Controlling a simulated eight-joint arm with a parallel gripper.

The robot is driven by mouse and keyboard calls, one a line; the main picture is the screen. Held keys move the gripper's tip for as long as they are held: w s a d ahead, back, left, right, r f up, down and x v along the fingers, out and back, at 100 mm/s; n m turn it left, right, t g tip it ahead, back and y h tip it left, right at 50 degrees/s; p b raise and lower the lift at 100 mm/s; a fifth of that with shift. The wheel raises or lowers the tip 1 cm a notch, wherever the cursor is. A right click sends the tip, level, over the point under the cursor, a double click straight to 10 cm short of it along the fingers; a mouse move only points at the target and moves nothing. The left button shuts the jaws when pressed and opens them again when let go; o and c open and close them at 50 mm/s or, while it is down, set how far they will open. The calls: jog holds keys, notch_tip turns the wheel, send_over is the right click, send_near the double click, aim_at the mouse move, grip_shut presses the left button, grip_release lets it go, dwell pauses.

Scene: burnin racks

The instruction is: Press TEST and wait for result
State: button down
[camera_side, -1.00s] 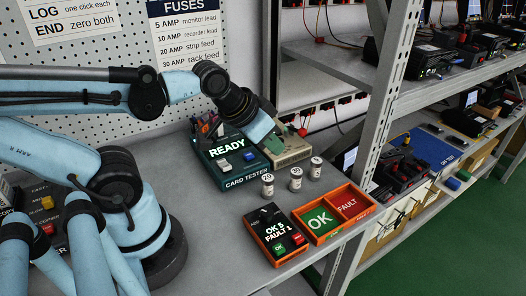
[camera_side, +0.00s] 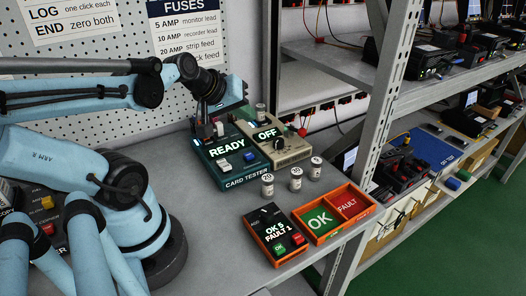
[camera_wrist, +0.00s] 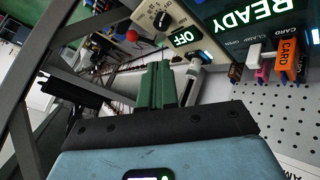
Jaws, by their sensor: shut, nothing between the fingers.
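The teal card tester (camera_side: 230,180) stands on the bench with its display reading READY. A blue button (camera_side: 250,156) and a white button (camera_side: 225,167) sit on its front; I cannot read their labels. Part of the tester (camera_wrist: 225,40) shows in the wrist view, with READY inverted and small "clamp open" lettering. My gripper (camera_wrist: 160,85) has its green fingers shut and empty, pointing towards the gap beside the beige unit. In the side view it is above the tester's back left, apart from both buttons.
A beige unit (camera_side: 290,150) reading OFF, with a dial, adjoins the tester. Several small fuse jars (camera_side: 296,179) stand in front. The OK/FAULT counter box (camera_side: 272,238) and orange two-part tray (camera_side: 345,227) are near the front edge. Orange and pink cards (camera_wrist: 288,55) stand beside the tester.

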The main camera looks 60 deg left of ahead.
aim_at(245, 156)
jog(key=shift+a+r+n, duration=0.1)
jog(key=shift+a+n, duration=0.3)
jog(key=shift+f, duration=4.4)
jog(key=shift+f, duration=0.45)
jog(key=shift+r, duration=0.1)
jog(key=shift+r, duration=0.35)
jog(key=shift+r, duration=0.1)
jog(key=shift+r, duration=2.4)
